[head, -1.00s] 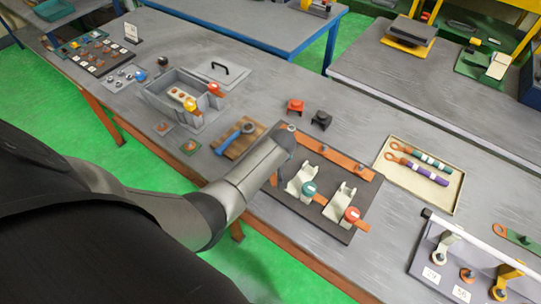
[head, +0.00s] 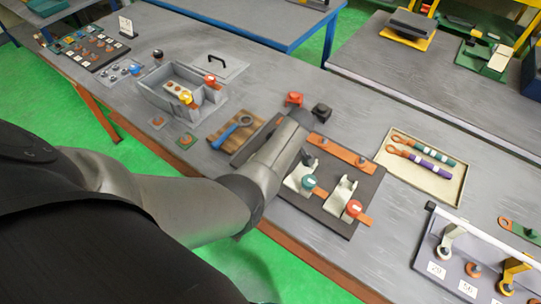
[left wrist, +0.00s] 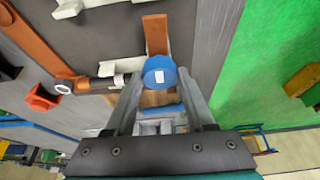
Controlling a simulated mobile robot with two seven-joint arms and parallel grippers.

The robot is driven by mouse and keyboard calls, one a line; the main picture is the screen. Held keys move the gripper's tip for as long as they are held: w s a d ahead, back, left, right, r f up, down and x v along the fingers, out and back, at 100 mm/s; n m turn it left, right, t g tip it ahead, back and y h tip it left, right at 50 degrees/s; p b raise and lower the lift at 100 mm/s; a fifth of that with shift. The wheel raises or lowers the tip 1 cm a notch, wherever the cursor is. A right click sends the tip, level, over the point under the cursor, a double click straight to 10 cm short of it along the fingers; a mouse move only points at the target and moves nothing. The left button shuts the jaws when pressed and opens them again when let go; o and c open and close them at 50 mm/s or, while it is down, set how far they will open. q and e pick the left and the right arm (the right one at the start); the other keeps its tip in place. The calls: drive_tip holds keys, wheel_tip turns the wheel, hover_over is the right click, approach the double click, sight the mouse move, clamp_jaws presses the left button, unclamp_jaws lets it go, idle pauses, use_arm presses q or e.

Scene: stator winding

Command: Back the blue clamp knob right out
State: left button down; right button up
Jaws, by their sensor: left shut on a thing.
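The blue clamp knob (left wrist: 160,73) shows in the left wrist view as a round blue cap with a small white label. It sits near an orange bar (left wrist: 155,33) on the dark board (left wrist: 105,25). My left gripper (left wrist: 161,88) is shut on the knob, with one finger on each side. In the head view my left forearm and wrist reach over the left part of the dark board (head: 325,215) and hide the blue knob and the fingertips. My right gripper is in neither view.
A teal knob (head: 308,182) and a red knob (head: 353,208) stand on neighbouring white clamps. A long orange bar (head: 340,151) runs along the board's back. Red (head: 294,98) and black (head: 321,110) blocks stand behind. A tray (head: 457,191) with two handled tools lies right.

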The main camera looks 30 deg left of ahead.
use_arm(q)
drive_tip(key=shift+s+d+f, duration=0.2)
drive_tip(key=shift+s+f, duration=0.1)
drive_tip(key=c, duration=0.6)
unclamp_jaws()
drive_tip(key=o, duration=0.3)
drive_tip(key=shift+w+a+r, duration=0.1)
drive_tip(key=shift+w+a, duration=0.05)
drive_tip(key=shift+w, duration=0.05)
drive_tip(key=shift+o, duration=0.2)
drive_tip(key=shift+r, duration=0.15)
